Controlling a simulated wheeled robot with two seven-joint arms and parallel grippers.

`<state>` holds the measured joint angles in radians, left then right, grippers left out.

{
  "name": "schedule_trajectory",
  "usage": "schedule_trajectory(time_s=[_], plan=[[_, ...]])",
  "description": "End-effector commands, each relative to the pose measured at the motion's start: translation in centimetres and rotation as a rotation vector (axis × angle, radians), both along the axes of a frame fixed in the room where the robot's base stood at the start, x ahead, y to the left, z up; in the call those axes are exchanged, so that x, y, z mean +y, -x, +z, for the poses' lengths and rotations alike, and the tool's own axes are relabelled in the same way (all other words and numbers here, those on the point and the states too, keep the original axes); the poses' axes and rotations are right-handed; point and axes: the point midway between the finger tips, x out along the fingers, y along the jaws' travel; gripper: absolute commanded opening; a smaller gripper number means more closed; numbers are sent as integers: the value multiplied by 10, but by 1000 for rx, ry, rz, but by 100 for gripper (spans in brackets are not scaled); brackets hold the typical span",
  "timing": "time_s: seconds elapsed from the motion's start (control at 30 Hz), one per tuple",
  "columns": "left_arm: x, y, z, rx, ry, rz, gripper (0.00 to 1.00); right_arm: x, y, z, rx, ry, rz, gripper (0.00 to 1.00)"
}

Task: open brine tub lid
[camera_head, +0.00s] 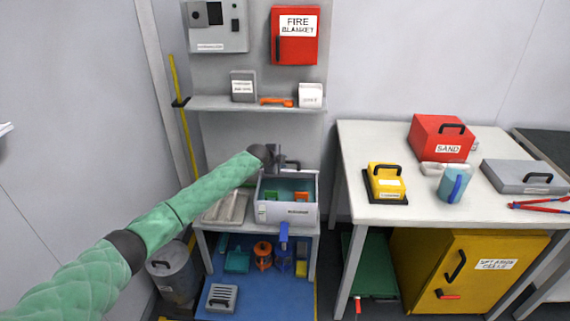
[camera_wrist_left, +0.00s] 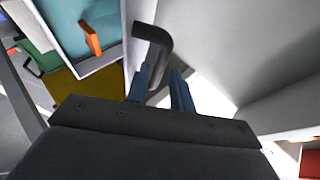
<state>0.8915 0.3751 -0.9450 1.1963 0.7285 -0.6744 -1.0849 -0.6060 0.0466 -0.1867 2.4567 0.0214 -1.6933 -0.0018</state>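The brine tub (camera_head: 288,213) is a pale grey box on the small left bench. Its top is open, and teal liquid with orange and green pieces shows inside. It also shows in the left wrist view (camera_wrist_left: 113,52). The lid appears as a pale grey panel (camera_wrist_left: 215,45) standing raised beside the opening, with a bent dark handle (camera_wrist_left: 153,34). My left gripper (camera_head: 279,160) is at the tub's back edge. In the wrist view its blue fingers (camera_wrist_left: 162,78) are close together around the handle's leg; the exact contact is partly hidden. My right gripper is not in view.
A shelf (camera_head: 255,104) with small boxes hangs above the tub. A grey tray (camera_head: 227,207) lies left of it. The white table (camera_head: 430,205) at right holds a red sand box (camera_head: 440,138) and a yellow case (camera_head: 386,181). A blue tap-like part (camera_head: 284,232) sticks out in front.

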Motion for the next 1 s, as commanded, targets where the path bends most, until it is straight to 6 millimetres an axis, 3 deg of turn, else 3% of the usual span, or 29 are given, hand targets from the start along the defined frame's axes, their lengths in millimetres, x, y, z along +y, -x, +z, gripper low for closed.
schedule_trajectory(time_s=[0.3, 0.67, 0.73, 0.8, 0.9, 1.0], plan=[[14, 26, 20, 0, 0, -1, 23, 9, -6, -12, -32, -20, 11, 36], [15, 29, 24, 0, 0, 0, 23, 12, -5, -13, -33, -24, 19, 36], [15, 29, 23, 1, 0, 0, 11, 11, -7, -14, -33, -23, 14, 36], [15, 32, 17, 9, 0, 0, 0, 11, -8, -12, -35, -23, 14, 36], [9, 42, 1, 31, 3, -5, 0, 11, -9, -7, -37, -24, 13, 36], [-10, 59, -23, 64, 14, -21, 0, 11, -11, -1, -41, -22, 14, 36]])
